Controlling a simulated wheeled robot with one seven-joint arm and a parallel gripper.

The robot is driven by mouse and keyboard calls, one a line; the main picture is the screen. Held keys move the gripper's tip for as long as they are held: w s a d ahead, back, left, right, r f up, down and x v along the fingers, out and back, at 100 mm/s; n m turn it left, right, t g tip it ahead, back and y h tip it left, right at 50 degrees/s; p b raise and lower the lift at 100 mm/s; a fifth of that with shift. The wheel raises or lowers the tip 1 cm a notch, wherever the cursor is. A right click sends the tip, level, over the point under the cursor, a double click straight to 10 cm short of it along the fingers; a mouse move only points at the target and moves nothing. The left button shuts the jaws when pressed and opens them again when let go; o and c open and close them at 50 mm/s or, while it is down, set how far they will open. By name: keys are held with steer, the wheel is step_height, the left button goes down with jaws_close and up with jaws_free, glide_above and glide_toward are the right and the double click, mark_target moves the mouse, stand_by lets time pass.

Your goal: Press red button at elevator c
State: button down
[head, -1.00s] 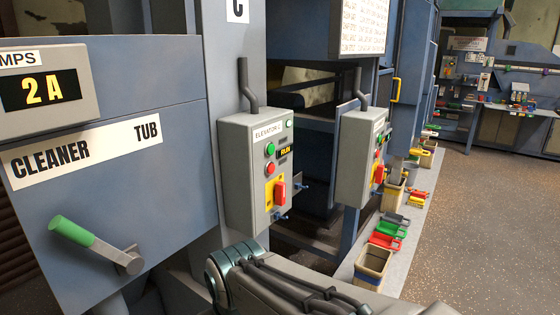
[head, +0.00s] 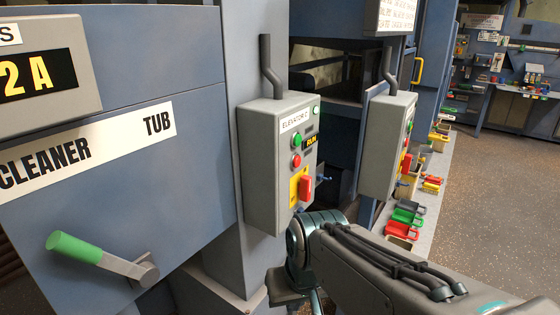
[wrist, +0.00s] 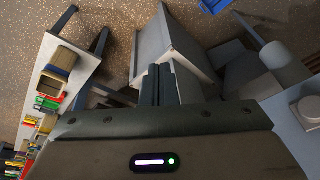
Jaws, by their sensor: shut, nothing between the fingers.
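The elevator C control box (head: 259,165) is a grey box on a blue-grey post in the head view. The red button (head: 296,161) is small and round on its front, just below a green button (head: 297,141). A red lever switch (head: 305,187) on a yellow plate sits lower on the same face. My gripper (wrist: 160,72) is shut and empty in the wrist view, its fingers close together in front of a grey box-like shape. My arm is below and right of the control box in the head view, where the fingertips are hidden. The red button is clear of it.
A second similar control box (head: 387,147) stands to the right. A green-handled lever (head: 85,250) sticks out of the cleaner tub panel at left. Bins and coloured trays (head: 408,216) line a pale ledge. Open floor (head: 490,210) lies at right.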

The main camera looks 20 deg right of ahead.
mark_target(297, 162)
steer(key=w+d+r+m+t+y, duration=0.1)
steer(key=w+d+r+m+t, duration=0.1)
steer(key=w+r+m, duration=0.3)
steer(key=w+d+r+m+t+y, duration=0.1)
steer(key=w+d+m, duration=0.15)
steer(key=w, duration=0.45)
steer(key=w+d+r+m+t+h, duration=0.1)
steer(key=w+d+r+m+t, duration=0.1)
steer(key=d, duration=0.5)
steer(key=w+d+r+m+t+p, duration=0.1)
steer(key=w+d+r+m+t, duration=0.2)
steer(key=d, duration=0.4)
steer(key=w+r+m, duration=0.1)
steer(key=w+m, duration=0.1)
steer(key=shift+w+d+r+m+h, duration=0.15)
steer(key=shift+d+m+h, duration=0.2)
steer(key=shift+d+h, duration=0.05)
steer(key=shift+a+p, duration=0.1)
steer(key=shift+p, duration=0.2)
steer(key=w+a+p, duration=0.1)
steer(key=w+a, duration=0.4)
steer(key=w, duration=0.2)
steer(key=shift+a+p, duration=0.15)
steer(key=shift+p, duration=0.15)
steer(key=shift+w+a, duration=0.25)
steer(key=shift+w, duration=0.05)
